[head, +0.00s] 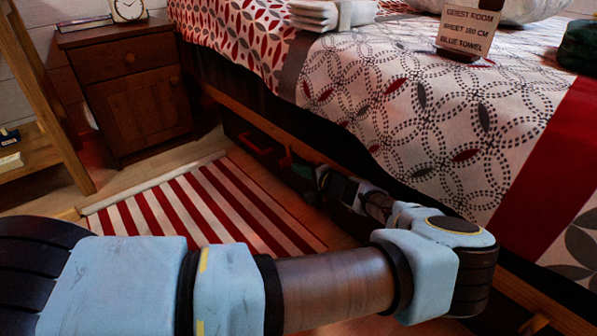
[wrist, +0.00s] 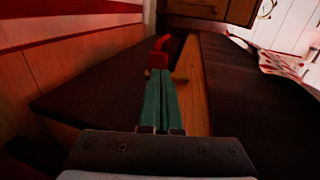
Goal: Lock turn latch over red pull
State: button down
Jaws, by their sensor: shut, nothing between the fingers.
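My gripper (wrist: 160,76) is shut and empty, its green fingers side by side. In the wrist view a red part (wrist: 160,52) stands right beyond the fingertips; I cannot tell whether they touch it. A small brownish piece (wrist: 149,74), possibly the turn latch, shows beside the tips, partly hidden by them. In the head view a red pull (head: 255,143) is on the dark front under the bed, left of my gripper (head: 297,167). Another small red part (head: 284,158) shows close to the fingertips. The latch's angle cannot be made out.
The bed (head: 440,110) with patterned cover overhangs the dark front, with a wooden rail (head: 262,124) along its side. A nightstand (head: 135,90) stands at the back left. A red-and-white striped rug (head: 205,205) lies on the floor below my arm.

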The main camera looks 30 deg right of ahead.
jog(key=p+v, duration=0.3)
jog(key=v, duration=0.6)
jog(key=shift+s, duration=0.25)
jog(key=shift+w+r, duration=0.1)
